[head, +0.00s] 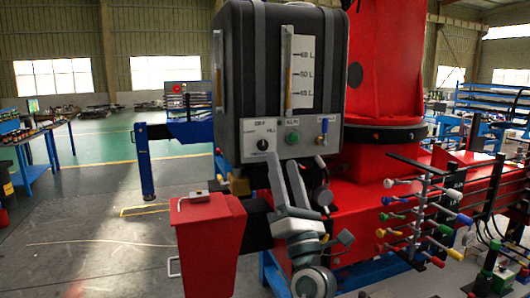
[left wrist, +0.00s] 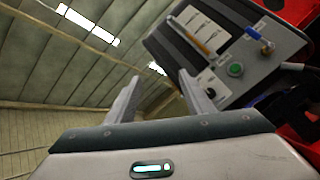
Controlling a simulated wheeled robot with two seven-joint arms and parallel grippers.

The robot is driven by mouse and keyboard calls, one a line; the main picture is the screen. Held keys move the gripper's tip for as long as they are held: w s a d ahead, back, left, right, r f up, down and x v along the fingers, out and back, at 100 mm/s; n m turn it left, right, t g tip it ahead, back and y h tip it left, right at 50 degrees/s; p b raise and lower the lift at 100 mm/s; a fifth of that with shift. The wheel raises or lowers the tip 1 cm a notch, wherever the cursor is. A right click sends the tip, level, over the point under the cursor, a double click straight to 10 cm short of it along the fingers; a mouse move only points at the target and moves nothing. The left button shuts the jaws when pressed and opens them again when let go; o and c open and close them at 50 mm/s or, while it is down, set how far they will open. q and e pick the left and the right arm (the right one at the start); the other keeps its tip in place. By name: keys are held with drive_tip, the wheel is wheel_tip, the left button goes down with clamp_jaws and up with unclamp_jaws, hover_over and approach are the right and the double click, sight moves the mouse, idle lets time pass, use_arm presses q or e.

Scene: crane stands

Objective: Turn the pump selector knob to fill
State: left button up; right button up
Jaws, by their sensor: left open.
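The selector knob (head: 262,145) is a small black round knob at the lower left of the grey panel (head: 250,128) on the black tank. Printed labels show above it, one reading OFF and one apparently FILL. Its pointer direction is too small to tell. My left gripper (head: 280,162) is open and empty, its fingers raised just below and right of the knob. In the left wrist view the fingers (left wrist: 159,76) stand apart, with the panel beyond the right finger. The knob (left wrist: 211,91) shows there partly, close beside that finger.
A green button (head: 292,137) and a blue lever (head: 324,128) sit right of the knob. A red bin (head: 208,240) stands below the tank. A rack of coloured-knob levers (head: 415,220) is at the right. Open floor lies at the left.

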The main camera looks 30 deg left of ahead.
use_arm(q)
drive_tip(key=w+a+f+n+g+h, duration=0.1)
drive_tip(key=w+a+n+g+h, duration=0.2)
drive_tip(key=w+n+g+h, duration=0.2)
drive_tip(key=w+n+g, duration=0.1)
drive_tip(key=w+n, duration=0.2)
drive_tip(key=shift+f+n+g+h, duration=0.15)
drive_tip(key=shift+n+g+h, duration=0.15)
drive_tip(key=shift+g, duration=0.1)
use_arm(e)
drive_tip(key=s+d+f, duration=0.2)
drive_tip(key=s+f, duration=0.4)
drive_tip(key=s, duration=0.4)
drive_tip(key=shift+s+f+g, duration=0.35)
drive_tip(key=shift+s+g, duration=0.05)
use_arm(q)
drive_tip(key=shift+a, duration=0.1)
